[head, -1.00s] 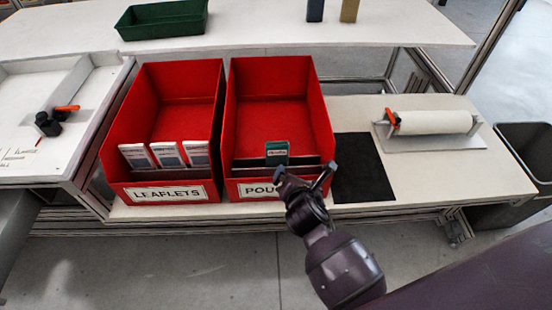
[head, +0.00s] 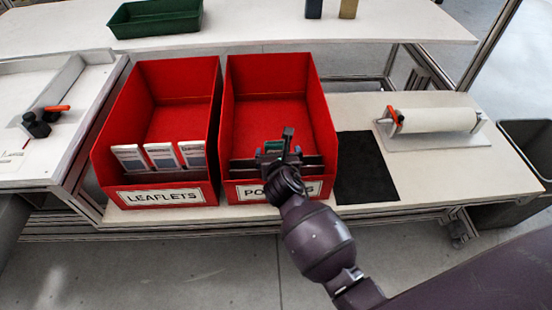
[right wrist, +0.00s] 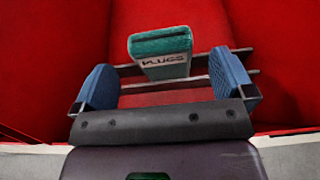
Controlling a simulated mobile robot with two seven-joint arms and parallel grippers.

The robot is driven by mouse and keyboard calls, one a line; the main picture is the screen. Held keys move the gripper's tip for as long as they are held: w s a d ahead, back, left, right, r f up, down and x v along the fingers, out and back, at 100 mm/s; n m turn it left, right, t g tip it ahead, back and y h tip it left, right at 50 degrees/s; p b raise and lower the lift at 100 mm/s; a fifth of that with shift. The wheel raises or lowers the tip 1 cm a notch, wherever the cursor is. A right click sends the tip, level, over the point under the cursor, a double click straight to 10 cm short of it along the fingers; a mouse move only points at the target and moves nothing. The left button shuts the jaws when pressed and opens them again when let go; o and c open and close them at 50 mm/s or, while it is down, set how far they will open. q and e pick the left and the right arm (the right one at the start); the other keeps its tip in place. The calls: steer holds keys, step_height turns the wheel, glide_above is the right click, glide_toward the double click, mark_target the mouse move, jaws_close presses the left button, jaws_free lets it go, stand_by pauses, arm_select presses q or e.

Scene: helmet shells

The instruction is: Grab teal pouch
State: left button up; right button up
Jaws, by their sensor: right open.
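The teal pouch (right wrist: 160,48) stands in the right red bin, its top and a pale label reading "PLUGS" showing in the right wrist view. In the head view the teal pouch (head: 273,146) is mostly hidden behind my gripper. My right gripper (head: 277,143) is over the front of that bin. In the right wrist view my right gripper (right wrist: 165,88) is open, with one blue pad to each side of the pouch and nothing held. The pouch lies a little beyond the pads. My left gripper is not in view.
The right red bin (head: 321,130) has a front wall and dark dividers. The left red bin (head: 212,120) holds several leaflets (head: 162,156). A black mat (head: 365,168) and a white roll on a stand (head: 437,120) are to the right. A green tray (head: 155,18) sits on the shelf behind.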

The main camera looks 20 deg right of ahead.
mark_target(277, 149)
steer(key=b+x, duration=0.1)
steer(key=x, duration=0.3)
steer(key=shift+w+f, duration=0.15)
steer(key=shift+f, duration=0.1)
steer(key=shift+w+d+r+b, duration=0.1)
steer(key=shift+w+b, duration=0.2)
steer(key=shift+w, duration=0.15)
steer(key=shift+c, duration=0.5)
steer(key=c, duration=1)
